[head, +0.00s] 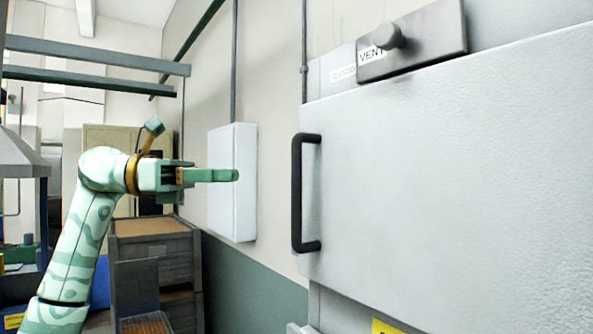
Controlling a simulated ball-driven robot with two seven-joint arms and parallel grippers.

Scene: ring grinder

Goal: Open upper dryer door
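The upper dryer door (450,180) is a large light grey panel filling the right side of the head view. It looks closed, flush against the dryer body. Its black vertical bar handle (297,192) is on the door's left edge. My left gripper (225,175), pale green, is left of the handle and apart from it, with its fingers pointing right. The fingers overlap edge-on, so their opening is hidden. Nothing is visibly held. My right gripper is not in view.
A dark vent plate with a round knob (388,36) is above the door. A white wall box (232,182) is behind my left gripper. Stacked grey crates (155,248) stand below it. Open air lies between the gripper and the handle.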

